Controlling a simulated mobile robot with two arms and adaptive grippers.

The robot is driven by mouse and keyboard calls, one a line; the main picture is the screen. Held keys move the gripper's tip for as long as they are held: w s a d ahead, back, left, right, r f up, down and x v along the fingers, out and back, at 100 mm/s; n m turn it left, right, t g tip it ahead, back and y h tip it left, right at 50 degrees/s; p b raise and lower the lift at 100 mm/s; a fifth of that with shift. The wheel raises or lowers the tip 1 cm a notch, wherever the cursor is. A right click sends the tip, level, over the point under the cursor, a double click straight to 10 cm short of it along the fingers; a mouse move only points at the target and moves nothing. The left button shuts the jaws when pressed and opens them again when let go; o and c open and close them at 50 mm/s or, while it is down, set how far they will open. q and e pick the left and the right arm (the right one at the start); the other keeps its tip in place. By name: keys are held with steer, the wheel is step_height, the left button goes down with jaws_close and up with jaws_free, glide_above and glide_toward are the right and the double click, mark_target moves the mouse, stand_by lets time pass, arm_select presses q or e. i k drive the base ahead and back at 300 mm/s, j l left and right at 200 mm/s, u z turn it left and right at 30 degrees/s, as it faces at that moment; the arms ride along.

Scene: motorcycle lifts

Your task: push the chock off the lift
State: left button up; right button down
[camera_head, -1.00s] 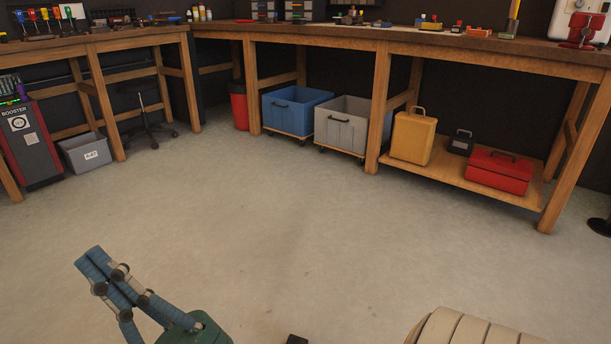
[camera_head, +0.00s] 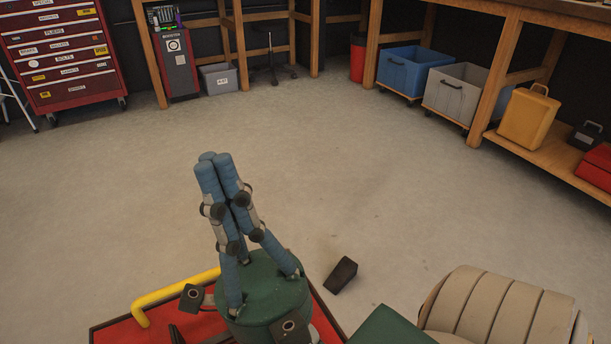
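The chock (camera_head: 341,275) is a small dark wedge near the bottom centre. It shows against the grey floor, just outside the right edge of the red lift (camera_head: 108,334). It looks tilted, and I cannot tell whether it rests on the floor. The gripper hides much of the lift.
A yellow bent bar (camera_head: 172,296) stands on the lift. A red tool cabinet (camera_head: 62,60) is at the back left. A blue bin (camera_head: 412,72), a grey bin (camera_head: 455,95) and a yellow case (camera_head: 528,118) are at the right. The floor between is clear.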

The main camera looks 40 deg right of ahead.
mark_target(346, 269)
steer(key=l+u, duration=0.15)
steer(key=l, duration=0.3)
steer(key=k+l+u, duration=0.15)
steer(key=l, duration=0.3)
steer(key=l+u, duration=0.15)
steer(key=l, duration=0.25)
steer(key=k+l+u, duration=0.15)
steer(key=l, duration=0.3)
steer(key=k+l, duration=0.1)
steer(key=l, duration=0.3)
steer(key=k+l, duration=0.1)
steer(key=l, duration=0.25)
steer(key=k+l, duration=0.1)
steer(key=l, duration=0.3)
